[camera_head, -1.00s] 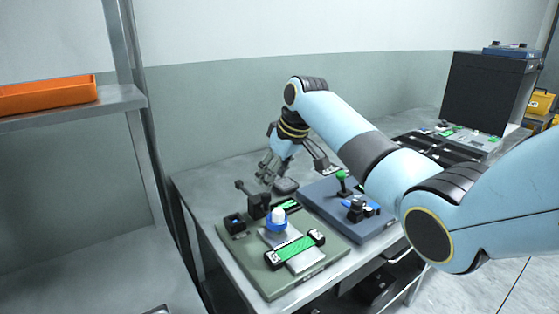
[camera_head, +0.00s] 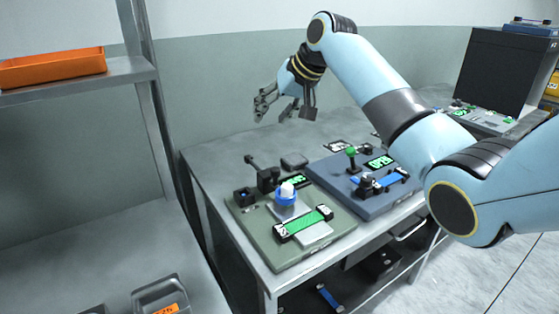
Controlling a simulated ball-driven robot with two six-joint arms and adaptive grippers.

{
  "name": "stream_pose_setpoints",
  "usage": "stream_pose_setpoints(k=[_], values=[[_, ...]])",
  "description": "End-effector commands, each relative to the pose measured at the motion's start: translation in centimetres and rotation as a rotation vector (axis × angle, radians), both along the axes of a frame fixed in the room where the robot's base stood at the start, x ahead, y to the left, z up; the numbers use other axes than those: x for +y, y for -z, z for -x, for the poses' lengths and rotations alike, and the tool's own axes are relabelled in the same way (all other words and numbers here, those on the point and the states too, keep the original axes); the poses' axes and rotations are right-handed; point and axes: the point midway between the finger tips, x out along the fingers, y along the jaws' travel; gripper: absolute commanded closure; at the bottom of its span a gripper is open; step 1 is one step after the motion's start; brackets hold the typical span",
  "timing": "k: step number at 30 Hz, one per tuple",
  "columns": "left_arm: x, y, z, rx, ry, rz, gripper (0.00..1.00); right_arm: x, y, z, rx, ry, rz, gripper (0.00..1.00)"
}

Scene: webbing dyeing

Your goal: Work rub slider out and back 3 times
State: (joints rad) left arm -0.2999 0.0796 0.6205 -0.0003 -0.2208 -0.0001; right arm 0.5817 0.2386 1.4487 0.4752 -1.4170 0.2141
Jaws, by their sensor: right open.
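The rub station is a green-grey base plate (camera_head: 262,253) on the table. On it are a white knob with a blue collar (camera_head: 286,196), which looks like the rub slider, and a green webbing strip (camera_head: 304,222) held between black-and-white end clamps. A black lever unit (camera_head: 265,178) and a small dark block (camera_head: 243,197) stand at the plate's back left. A small green-lit display (camera_head: 292,181) sits behind the knob. My right gripper (camera_head: 278,110) is open and empty, raised above and behind the plate, apart from everything. My left gripper is not in view.
A blue base plate (camera_head: 345,196) with a green-knobbed lever (camera_head: 351,158) and blue strip stands to the right. A dark box-shaped machine (camera_head: 507,75) is at the far right. A shelf with an orange tray (camera_head: 52,67) is at left. A grey bin (camera_head: 160,297) is at lower left.

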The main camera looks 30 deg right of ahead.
Motion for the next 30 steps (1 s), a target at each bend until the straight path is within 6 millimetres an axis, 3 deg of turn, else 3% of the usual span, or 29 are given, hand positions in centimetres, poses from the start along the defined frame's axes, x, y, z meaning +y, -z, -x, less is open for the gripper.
stream_pose_setpoints(k=[1,3,7,10,14,15,18,20,24,27,30], values=[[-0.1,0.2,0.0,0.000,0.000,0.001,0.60,0.6,-1.8,-1.2,-0.058,0.111,-0.138,0.51],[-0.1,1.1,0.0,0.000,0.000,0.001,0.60,1.2,-3.3,-2.3,-0.114,0.277,-0.384,0.51],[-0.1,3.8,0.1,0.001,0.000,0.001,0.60,1.6,-4.6,-2.6,-0.138,0.535,-0.899,0.51],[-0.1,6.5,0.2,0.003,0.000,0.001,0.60,1.0,-4.5,-1.5,-0.076,0.692,-1.328,0.51],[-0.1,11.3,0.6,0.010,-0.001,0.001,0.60,-0.8,-1.9,1.4,0.128,0.852,-1.901,0.51],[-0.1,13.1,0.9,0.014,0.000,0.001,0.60,-1.6,-0.2,2.6,0.218,0.896,-2.071,0.51],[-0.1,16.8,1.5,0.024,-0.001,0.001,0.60,-3.2,4.2,5.4,0.403,0.977,-2.340,0.51],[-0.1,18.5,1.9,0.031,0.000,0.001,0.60,-3.7,7.0,6.8,0.460,1.016,-2.397,0.51],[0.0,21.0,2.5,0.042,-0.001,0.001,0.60,-4.0,13.1,9.1,0.499,1.103,-2.348,0.51],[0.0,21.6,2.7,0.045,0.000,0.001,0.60,-4.2,15.5,9.8,0.503,1.146,-2.319,0.51],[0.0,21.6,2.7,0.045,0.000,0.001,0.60,-4.1,16.0,9.6,0.505,1.157,-2.315,0.51]])
